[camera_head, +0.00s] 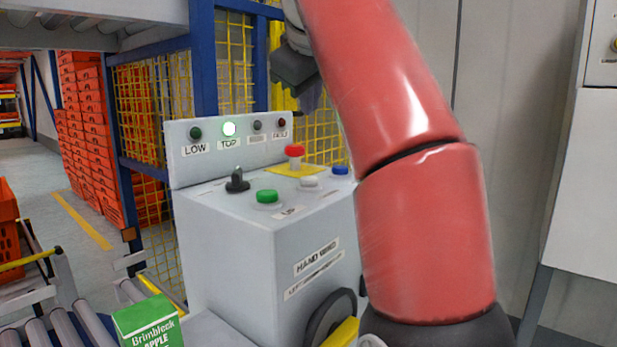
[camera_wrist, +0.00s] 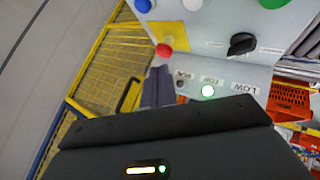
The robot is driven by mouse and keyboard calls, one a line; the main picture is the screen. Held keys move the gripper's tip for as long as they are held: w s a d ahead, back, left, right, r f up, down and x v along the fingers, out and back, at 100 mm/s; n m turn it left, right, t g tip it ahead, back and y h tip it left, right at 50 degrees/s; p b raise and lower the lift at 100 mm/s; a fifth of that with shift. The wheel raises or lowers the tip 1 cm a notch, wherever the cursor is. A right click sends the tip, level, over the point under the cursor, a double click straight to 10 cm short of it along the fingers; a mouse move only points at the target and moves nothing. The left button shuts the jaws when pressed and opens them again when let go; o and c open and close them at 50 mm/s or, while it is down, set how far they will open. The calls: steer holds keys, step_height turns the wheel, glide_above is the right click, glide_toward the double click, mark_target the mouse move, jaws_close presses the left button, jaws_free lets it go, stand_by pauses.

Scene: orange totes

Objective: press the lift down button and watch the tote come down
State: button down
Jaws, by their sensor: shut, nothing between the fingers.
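The grey control box (camera_head: 225,235) has a green button (camera_head: 267,196) by a label that seems to read UP. A white button (camera_head: 308,183) and a blue button (camera_head: 340,171) sit to its right; I cannot read which is the down button. The TOP lamp (camera_head: 229,129) is lit and the LOW lamp (camera_head: 196,133) is dark. My gripper (camera_head: 312,98) is shut and empty, above and behind the panel's back edge, partly hidden by my arm. In the wrist view its fingers (camera_wrist: 157,87) are together near the lamp strip, apart from the buttons. Which tote is on the lift cannot be told.
A red mushroom button (camera_head: 295,151) on a yellow plate and a black selector (camera_head: 237,180) share the panel. Yellow mesh and blue posts (camera_head: 203,60) stand behind. Stacked orange totes (camera_head: 85,140), rollers and a green carton (camera_head: 148,322) are at left.

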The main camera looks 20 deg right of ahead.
steer(key=shift+f, duration=0.1)
steer(key=b, duration=0.2)
glide_above(309, 180)
step_height(309, 180, down, 7)
steer(key=shift+d+f, duration=0.1)
steer(key=shift+f+b, duration=0.5)
steer(key=shift+f, duration=0.2)
stand_by(1.6)
steer(key=shift+f, duration=0.4)
